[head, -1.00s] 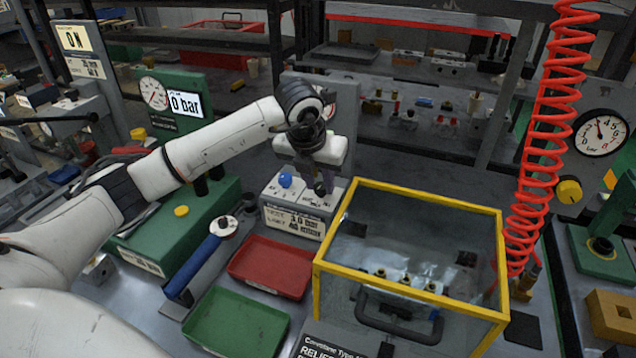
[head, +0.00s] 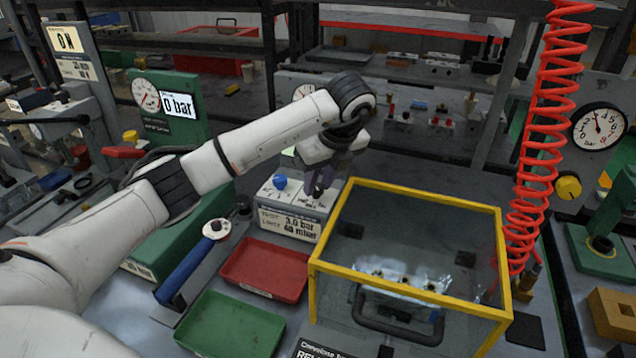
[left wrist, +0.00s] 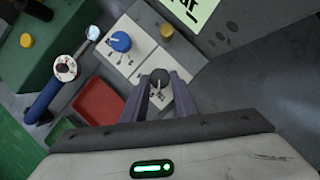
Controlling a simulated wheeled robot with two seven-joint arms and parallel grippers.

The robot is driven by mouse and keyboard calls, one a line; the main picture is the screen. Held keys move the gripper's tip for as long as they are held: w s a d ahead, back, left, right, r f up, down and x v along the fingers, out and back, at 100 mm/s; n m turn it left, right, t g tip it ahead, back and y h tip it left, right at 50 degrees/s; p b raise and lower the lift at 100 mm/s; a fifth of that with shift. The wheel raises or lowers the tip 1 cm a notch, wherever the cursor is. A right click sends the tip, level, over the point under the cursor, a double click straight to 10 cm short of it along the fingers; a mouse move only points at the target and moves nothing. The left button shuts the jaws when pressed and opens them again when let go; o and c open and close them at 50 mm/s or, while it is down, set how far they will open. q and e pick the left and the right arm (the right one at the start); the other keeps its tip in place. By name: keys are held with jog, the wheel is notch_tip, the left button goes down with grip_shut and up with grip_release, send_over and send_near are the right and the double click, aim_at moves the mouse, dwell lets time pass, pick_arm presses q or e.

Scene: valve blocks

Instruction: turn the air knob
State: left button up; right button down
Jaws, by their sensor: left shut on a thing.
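A grey box (head: 289,221) with a "3.0 bar, 40 mbar" label stands at the middle of the bench. It has a blue knob (head: 281,182) on its left and a black knob at the right, mostly hidden by my fingers in the head view. My left gripper (head: 318,184) reaches down to the box's right side. In the left wrist view the black knob (left wrist: 159,78) sits between the two fingers of my left gripper (left wrist: 160,84), which are shut on it. The knob's label is too small to read. My right gripper is not in view.
A yellow-framed clear box (head: 408,198) stands close to the right of the grey box. A red tray (head: 264,270) and a green tray (head: 232,325) lie in front. A blue-handled tool (head: 186,270) lies left. A 0 bar display (head: 178,104) stands behind my arm.

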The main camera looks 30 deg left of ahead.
pick_arm(q)
jog(key=shift+w+n, duration=0.1)
jog(key=shift+n, duration=0.6)
jog(key=shift+g, duration=0.3)
jog(key=o, duration=1.1)
jog(key=shift+c, duration=0.2)
jog(key=shift+d+r, duration=0.1)
jog(key=shift+r, duration=0.15)
jog(key=p+v, duration=0.2)
jog(key=v, duration=0.8)
